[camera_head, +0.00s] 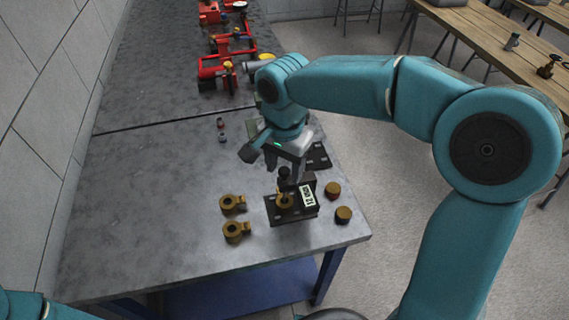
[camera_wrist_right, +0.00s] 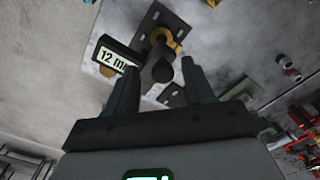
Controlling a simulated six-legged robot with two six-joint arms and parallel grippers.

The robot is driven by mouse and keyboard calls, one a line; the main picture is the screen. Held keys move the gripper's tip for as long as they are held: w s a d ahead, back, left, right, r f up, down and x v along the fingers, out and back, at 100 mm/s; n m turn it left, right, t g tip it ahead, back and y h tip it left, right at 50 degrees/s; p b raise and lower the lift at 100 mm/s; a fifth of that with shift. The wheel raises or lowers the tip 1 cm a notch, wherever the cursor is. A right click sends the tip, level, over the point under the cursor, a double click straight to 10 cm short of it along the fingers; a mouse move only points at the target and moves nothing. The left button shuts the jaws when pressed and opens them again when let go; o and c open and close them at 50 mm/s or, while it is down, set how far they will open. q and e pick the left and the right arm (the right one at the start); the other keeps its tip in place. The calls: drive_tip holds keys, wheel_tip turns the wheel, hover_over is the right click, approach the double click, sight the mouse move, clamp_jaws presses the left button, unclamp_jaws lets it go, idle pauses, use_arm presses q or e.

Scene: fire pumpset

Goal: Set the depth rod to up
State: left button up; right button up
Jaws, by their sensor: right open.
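The depth gauge stands on a black slotted base plate (camera_head: 272,210) near the front right of the grey bench. It has a brass ring (camera_head: 285,201), a small display (camera_head: 307,196) and a black rod with a round knob (camera_head: 284,172). In the right wrist view the display (camera_wrist_right: 113,61) reads "12 m", its end cut off, and the knob (camera_wrist_right: 162,72) lies between the fingertips in the picture. My right gripper (camera_head: 283,166) is open, just behind and above the gauge. Gaps show on both sides of the knob; I cannot tell any contact. My left gripper is out of view.
Two brass ring fittings (camera_head: 232,203) lie left of the gauge, and two brass caps (camera_head: 343,214) lie right of it near the bench edge. A black plate (camera_head: 318,157) lies behind. Red pump parts (camera_head: 226,68) stand far back. The bench's left is clear.

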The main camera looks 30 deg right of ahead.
drive_tip(key=shift+w+d+f, duration=0.1)
drive_tip(key=shift+w, duration=0.15)
drive_tip(key=c, duration=0.5)
clamp_jaws()
drive_tip(key=shift+s, duration=0.1)
wheel_tip(320, 180, up, 5)
drive_tip(key=p, duration=0.3)
drive_tip(key=shift+p, duration=0.3)
drive_tip(key=shift+f, duration=0.15)
drive_tip(key=o, duration=0.5)
unclamp_jaws()
